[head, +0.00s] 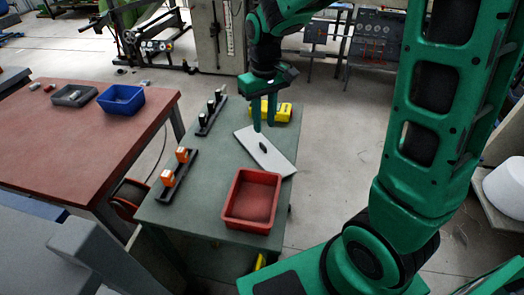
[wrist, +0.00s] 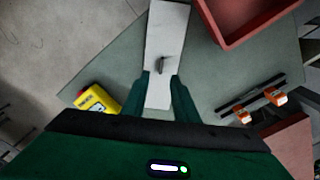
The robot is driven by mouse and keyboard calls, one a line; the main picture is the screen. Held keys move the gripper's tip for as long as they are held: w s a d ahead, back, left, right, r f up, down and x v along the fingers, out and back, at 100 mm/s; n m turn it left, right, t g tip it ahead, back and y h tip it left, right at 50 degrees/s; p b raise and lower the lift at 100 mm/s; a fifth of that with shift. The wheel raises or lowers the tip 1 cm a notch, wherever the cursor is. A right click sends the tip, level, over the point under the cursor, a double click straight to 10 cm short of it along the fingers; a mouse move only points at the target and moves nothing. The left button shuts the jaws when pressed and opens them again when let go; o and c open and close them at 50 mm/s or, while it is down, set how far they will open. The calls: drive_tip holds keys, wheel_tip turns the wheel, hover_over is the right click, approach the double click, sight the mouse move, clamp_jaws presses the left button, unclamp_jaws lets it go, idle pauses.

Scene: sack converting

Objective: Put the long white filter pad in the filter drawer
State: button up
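A long white flat pad (head: 278,161) with a small dark grip on its face lies on the green-grey table. It also shows in the wrist view (wrist: 168,28), running up from between my fingers, with the dark grip just beyond the fingertips. My gripper (head: 264,127) points down over the pad's far end. Its two fingers are apart with nothing held between them; they show in the wrist view too (wrist: 161,76). I cannot tell the exact height of the fingertips above the pad. I cannot make out a filter drawer in either view.
A red tray (head: 229,211) stands near the pad's near end. A yellow object (head: 285,112) lies behind my gripper. Dark racks with orange parts (head: 167,178) and dark-and-white parts (head: 211,106) line the table's left side. A red-topped table (head: 60,135) holds a blue bin (head: 122,109).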

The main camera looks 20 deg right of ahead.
sight(263, 145)
wheel_tip(263, 145, down, 8)
drive_tip(key=shift+a+f, duration=0.15)
drive_tip(key=shift+f, duration=0.05)
idle(0.3)
clamp_jaws()
